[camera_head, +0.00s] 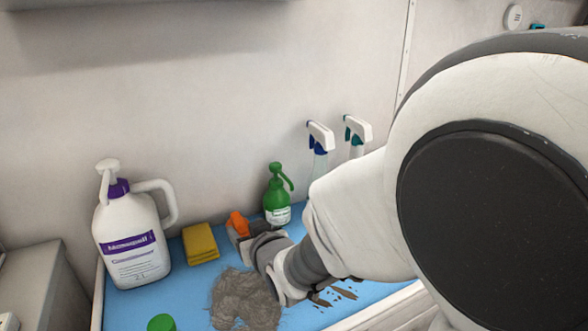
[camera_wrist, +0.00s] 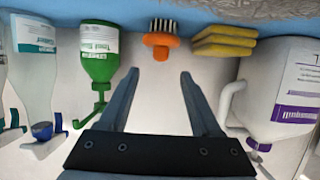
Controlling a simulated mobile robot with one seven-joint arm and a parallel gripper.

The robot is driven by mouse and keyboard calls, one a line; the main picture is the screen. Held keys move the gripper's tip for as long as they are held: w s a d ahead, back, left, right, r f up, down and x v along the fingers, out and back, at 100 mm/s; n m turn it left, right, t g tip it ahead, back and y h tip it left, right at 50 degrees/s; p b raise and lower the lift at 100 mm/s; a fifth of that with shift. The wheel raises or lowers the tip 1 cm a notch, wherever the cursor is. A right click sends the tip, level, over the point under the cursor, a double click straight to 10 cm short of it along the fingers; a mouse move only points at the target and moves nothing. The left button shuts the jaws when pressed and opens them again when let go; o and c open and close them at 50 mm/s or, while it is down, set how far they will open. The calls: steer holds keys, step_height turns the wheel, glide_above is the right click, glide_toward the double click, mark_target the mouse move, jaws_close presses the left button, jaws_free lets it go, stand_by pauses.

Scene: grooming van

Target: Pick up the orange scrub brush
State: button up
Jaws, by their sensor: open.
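The orange scrub brush (camera_wrist: 161,40) shows in the wrist view with its dark bristles toward the top of the picture and its rounded orange knob toward my gripper. My gripper (camera_wrist: 160,74) is open and empty, its two fingers apart. The brush lies just beyond the fingertips, roughly centred between them, and I see no contact. In the head view the orange brush (camera_head: 238,223) shows near the wall, beside the end of my arm, which partly hides it. The fingers are hard to make out there.
A yellow sponge stack (camera_head: 200,243) and a large white jug (camera_head: 130,232) stand left of the brush on the blue surface (camera_head: 186,291). A green pump bottle (camera_head: 277,194) and two spray bottles (camera_head: 320,140) stand right. A grey hair clump (camera_head: 246,300) lies in front.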

mark_target(239, 219)
steer(key=b+x, duration=0.2)
steer(key=x, duration=0.6)
steer(key=shift+w, duration=0.1)
steer(key=shift+c, duration=0.3)
jaws_close()
